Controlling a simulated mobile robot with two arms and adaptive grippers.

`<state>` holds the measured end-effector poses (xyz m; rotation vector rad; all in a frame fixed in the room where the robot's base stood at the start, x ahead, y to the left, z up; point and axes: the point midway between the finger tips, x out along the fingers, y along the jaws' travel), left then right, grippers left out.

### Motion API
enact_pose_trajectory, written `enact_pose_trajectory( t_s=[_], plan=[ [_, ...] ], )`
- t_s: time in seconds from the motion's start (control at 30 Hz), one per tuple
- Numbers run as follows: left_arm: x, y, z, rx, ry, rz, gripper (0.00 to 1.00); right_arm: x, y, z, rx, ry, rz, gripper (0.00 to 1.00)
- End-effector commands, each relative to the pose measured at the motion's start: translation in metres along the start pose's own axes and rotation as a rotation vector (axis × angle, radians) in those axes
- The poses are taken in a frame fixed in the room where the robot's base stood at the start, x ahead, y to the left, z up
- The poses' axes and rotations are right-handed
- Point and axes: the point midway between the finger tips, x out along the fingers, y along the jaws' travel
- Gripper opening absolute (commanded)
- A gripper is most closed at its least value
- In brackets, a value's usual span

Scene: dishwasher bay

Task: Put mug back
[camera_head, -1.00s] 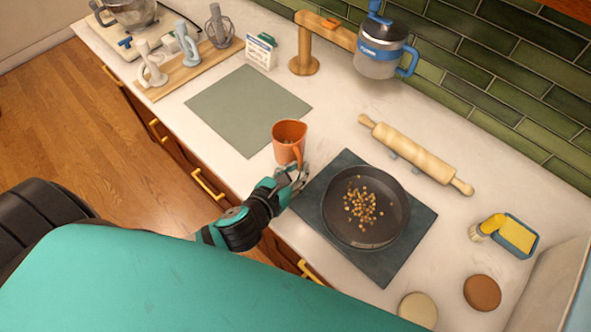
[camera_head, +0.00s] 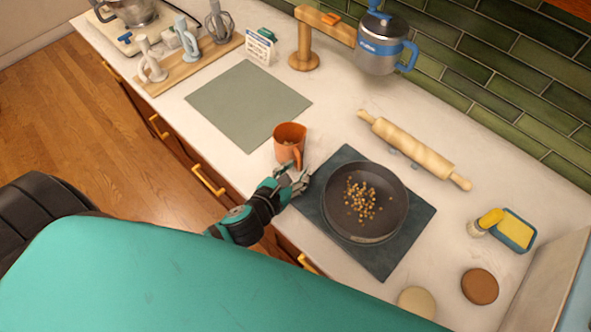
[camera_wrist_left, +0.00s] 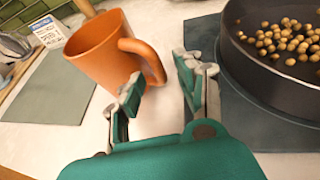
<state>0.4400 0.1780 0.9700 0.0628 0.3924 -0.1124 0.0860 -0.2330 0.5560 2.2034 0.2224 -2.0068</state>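An orange mug (camera_head: 289,141) stands on the white counter between the grey-green mat and the pan. Bits of something show inside it in the head view. In the left wrist view the mug (camera_wrist_left: 98,55) is at the upper left, with its handle (camera_wrist_left: 150,60) toward my gripper. My left gripper (camera_head: 298,176) is just in front of the handle. In the left wrist view the left gripper (camera_wrist_left: 160,90) is open, its fingers apart with bare counter between them. It does not hold the mug. My right gripper is not in view.
A dark pan (camera_head: 345,222) with chickpea-like balls stands on a dark mat (camera_head: 390,262) right of the gripper. A grey-green mat (camera_head: 248,105) lies empty on the left.

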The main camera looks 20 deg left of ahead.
Motion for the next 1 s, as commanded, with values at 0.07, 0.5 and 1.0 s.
enact_pose_trajectory(
  t_s=[0.07,0.5,1.0],
  plan=[
    [0.0,0.0,0.0,0.0,0.0,0.0,0.36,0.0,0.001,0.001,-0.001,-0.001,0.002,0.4],
    [-0.044,0.0,-0.003,0.001,0.003,-0.002,0.36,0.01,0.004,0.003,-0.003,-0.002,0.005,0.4],
    [-0.119,0.0,0.001,0.0,0.0,0.001,0.36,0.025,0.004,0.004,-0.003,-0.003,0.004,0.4]
  ],
)
